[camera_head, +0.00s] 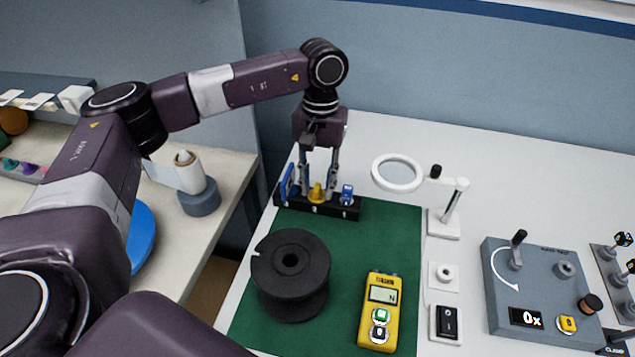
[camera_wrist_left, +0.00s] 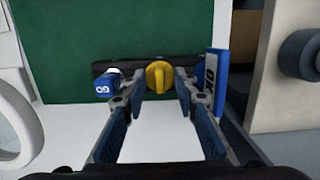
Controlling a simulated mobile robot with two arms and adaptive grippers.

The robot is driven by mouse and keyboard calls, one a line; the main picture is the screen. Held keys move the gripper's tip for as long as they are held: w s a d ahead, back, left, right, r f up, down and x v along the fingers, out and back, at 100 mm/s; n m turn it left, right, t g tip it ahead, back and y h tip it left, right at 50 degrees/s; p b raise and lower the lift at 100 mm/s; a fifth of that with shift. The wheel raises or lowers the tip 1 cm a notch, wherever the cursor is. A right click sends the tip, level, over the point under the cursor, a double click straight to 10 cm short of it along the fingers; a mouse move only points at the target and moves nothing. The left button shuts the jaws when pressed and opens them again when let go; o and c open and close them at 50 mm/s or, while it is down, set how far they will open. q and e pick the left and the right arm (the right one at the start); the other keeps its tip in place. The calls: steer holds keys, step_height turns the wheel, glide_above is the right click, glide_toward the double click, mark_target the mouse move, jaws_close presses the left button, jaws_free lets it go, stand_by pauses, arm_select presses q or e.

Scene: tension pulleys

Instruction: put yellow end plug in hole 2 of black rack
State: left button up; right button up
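The black rack (camera_head: 331,211) stands at the back left edge of the green mat. The yellow end plug (camera_head: 317,194) is upright at the rack's middle position; it also shows in the left wrist view (camera_wrist_left: 159,76). How deep it sits is hard to tell. My left gripper (camera_head: 317,190) points down over the rack, with one finger on each side of the yellow plug. In the left wrist view (camera_wrist_left: 160,95) the fingers are open, with small gaps beside the plug. My right gripper is not in view.
Blue parts stand at the rack's two ends, a taller one (camera_head: 288,184) at left and a smaller one (camera_head: 347,194) at right, close to the fingers. A black spool (camera_head: 290,275) and yellow meter (camera_head: 379,312) occupy the mat. A magnifier (camera_head: 397,172) stands right of the rack.

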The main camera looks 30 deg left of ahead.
arm_select(q)
steer(key=shift+r, duration=0.1)
step_height(320, 180, up, 12)
steer(key=w, duration=0.1)
steer(key=shift+w+a, duration=0.15)
steer(key=shift+w, duration=0.05)
stand_by(0.3)
stand_by(0.4)
